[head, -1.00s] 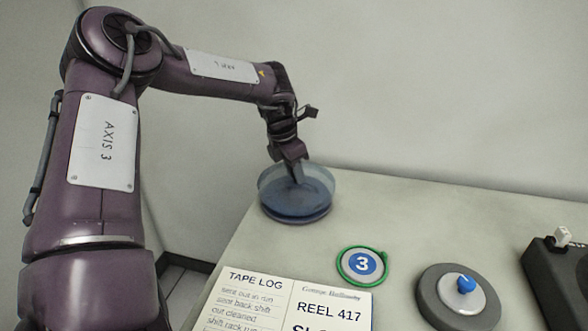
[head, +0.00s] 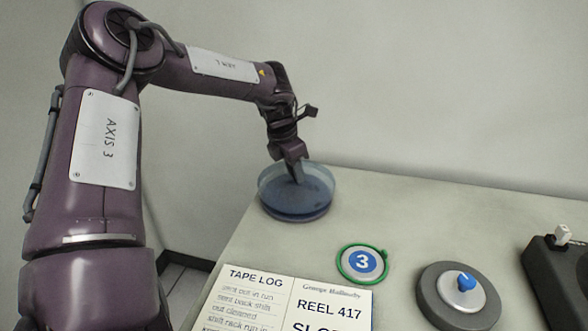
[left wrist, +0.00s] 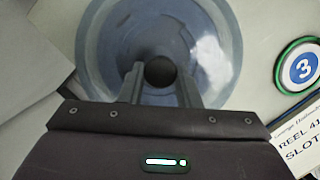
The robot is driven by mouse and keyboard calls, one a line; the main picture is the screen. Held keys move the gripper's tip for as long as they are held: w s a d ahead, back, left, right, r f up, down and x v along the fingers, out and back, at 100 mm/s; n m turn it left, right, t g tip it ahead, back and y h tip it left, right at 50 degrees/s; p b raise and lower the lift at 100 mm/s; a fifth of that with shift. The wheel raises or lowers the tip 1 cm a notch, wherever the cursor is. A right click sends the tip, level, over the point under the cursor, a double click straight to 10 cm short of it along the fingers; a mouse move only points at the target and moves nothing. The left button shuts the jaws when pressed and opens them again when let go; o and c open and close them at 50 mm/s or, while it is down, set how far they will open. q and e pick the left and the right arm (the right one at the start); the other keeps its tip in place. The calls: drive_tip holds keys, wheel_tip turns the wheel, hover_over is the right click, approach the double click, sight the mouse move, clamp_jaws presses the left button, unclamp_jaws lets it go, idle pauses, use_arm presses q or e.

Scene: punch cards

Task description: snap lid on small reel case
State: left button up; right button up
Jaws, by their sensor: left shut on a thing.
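A round, see-through bluish lid (head: 327,178) sits at the blue reel case (head: 297,214) near the table's far left corner. My left gripper (head: 298,181) points down into the middle of the lid. In the left wrist view, the left gripper (left wrist: 160,75) has its two fingers on either side of a dark round knob at the lid's centre, and it is shut on the lid there. The right gripper is not in view.
A green-ringed disc marked 3 (head: 362,263) lies to the right of the case. A tape log sheet (head: 285,297) lies in front. A grey round base with a blue knob (head: 459,303) and a dark box (head: 560,275) stand further right. The back of the table is clear.

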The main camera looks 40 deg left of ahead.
sight(294, 180)
use_arm(q)
drive_tip(key=shift+s+b+x, duration=0.2)
drive_tip(key=shift+b+x, duration=0.5)
drive_tip(key=shift+x, duration=0.15)
drive_tip(key=shift+s+b+x, duration=0.2)
drive_tip(key=shift+b+x, duration=0.45)
drive_tip(key=shift+x, duration=0.25)
idle(0.8)
drive_tip(key=o, duration=1)
drive_tip(key=shift+a, duration=0.1)
drive_tip(key=shift+c, duration=0.2)
drive_tip(key=shift+c, duration=1)
drive_tip(key=shift+r, duration=0.1)
drive_tip(key=shift+w+d+p+v, duration=0.1)
drive_tip(key=shift+w+p+v, duration=0.15)
drive_tip(key=shift+p+v, duration=0.75)
drive_tip(key=shift+w+d+p+v, duration=0.1)
drive_tip(key=shift+w+p+v, duration=0.15)
drive_tip(key=shift+p+v, duration=0.75)
drive_tip(key=shift+w+d+p+v, duration=0.1)
drive_tip(key=shift+w+p+v, duration=0.15)
drive_tip(key=shift+p+v, duration=0.7)
drive_tip(key=shift+s+r+b, duration=0.1)
drive_tip(key=shift+r+b, duration=0.3)
drive_tip(key=shift+r, duration=0.15)
drive_tip(key=shift+a, duration=0.1)
